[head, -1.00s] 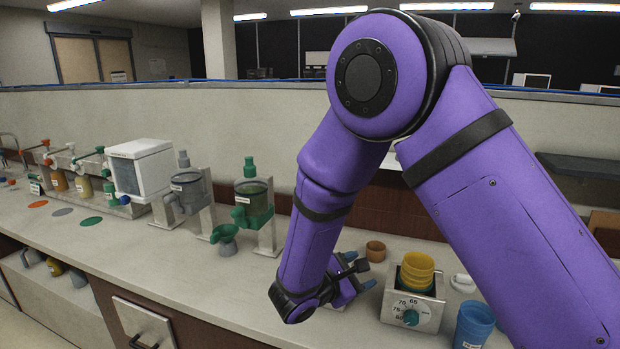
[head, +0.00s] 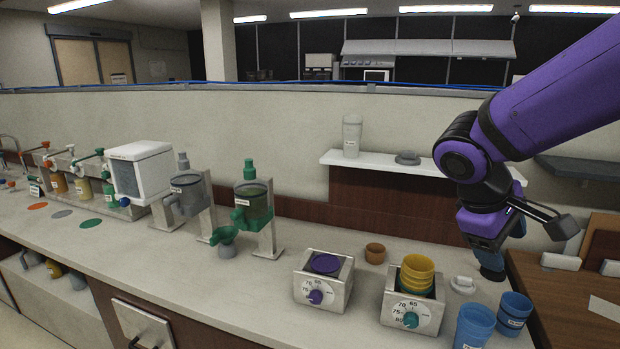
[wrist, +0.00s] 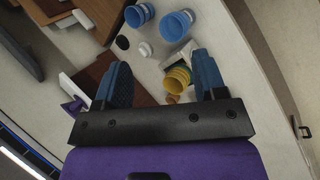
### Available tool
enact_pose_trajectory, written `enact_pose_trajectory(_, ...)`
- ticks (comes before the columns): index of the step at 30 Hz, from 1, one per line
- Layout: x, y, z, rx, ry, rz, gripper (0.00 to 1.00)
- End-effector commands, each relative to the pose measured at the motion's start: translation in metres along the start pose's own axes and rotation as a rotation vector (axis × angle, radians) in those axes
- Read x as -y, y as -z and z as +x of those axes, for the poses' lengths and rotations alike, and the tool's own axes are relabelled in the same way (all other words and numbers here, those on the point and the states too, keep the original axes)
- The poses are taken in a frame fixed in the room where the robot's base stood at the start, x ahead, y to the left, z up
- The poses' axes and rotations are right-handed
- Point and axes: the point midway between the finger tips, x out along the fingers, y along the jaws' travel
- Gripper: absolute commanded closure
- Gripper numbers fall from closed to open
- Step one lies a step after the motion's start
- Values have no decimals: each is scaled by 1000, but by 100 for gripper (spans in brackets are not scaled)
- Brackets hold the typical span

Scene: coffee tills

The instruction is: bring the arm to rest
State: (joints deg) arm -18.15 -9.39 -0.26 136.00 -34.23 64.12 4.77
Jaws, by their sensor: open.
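My purple arm (head: 560,90) reaches in from the upper right in the head view. Beyond the fingers, the yellow cups (wrist: 177,80) and blue cups show on the counter below.
A dial box (head: 323,280) with a purple disc and another holding yellow cups (head: 417,270) stand on the counter. Two blue cups (head: 474,325) are near the front right. A white shelf (head: 380,165) is on the wall.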

Motion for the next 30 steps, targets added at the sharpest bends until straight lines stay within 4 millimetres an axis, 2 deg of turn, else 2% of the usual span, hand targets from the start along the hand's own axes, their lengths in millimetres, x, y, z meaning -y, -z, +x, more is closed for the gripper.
enact_pose_trajectory(1,-2,-13,-4,-30,36,53,35)
enact_pose_trajectory(6,1,-47,-17,-138,154,213,35)
enact_pose_trajectory(15,13,-95,-42,-356,323,485,35)
enact_pose_trajectory(21,21,-114,-55,-474,389,610,35)
enact_pose_trajectory(30,24,-119,-60,-520,413,655,35)
